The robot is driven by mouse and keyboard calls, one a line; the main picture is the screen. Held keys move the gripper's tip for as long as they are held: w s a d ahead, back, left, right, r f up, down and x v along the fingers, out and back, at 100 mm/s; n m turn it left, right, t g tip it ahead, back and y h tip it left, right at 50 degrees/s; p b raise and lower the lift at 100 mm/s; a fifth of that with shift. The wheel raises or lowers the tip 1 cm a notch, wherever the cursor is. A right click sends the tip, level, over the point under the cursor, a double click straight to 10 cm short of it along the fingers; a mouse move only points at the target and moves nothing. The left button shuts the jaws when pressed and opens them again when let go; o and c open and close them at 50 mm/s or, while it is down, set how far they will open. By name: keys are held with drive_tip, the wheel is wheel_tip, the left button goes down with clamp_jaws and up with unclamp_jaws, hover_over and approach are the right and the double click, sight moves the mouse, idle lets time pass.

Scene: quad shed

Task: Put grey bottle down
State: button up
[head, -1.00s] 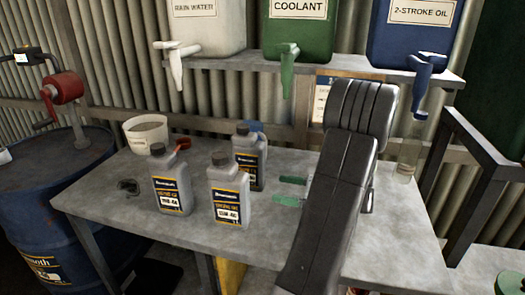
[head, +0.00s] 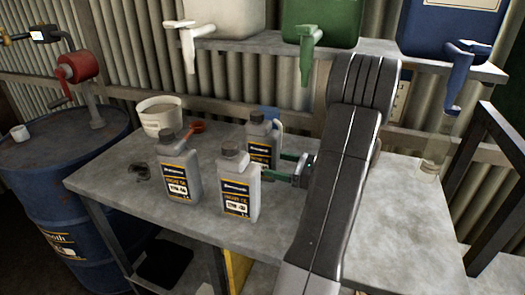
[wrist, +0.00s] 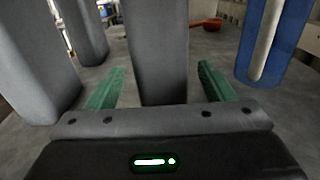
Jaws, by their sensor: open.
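Three grey bottles with dark caps and black-and-yellow labels stand upright on the grey table (head: 370,235): a left bottle (head: 178,166), a front bottle (head: 238,182) and a back bottle (head: 261,139). My gripper (head: 273,165) reaches in from the right at the back bottle, low over the table. Its green fingers are apart. In the wrist view, the back bottle (wrist: 157,45) stands between the open fingers (wrist: 160,72), with room on both sides. The front bottle (wrist: 35,60) is close outside the left finger. The head view partly hides the near finger.
A blue object (wrist: 275,45) stands close outside the right finger. A clear bottle (head: 428,150) is at the right. A shelf with spouted containers hangs above.

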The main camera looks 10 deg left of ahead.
sight(262, 160)
drive_tip(key=a, duration=0.2)
drive_tip(key=w+a, duration=0.1)
drive_tip(key=a, duration=0.2)
drive_tip(key=shift+w+r+p, duration=0.1)
drive_tip(key=shift+p, duration=0.3)
drive_tip(key=shift+r, duration=0.1)
clamp_jaws()
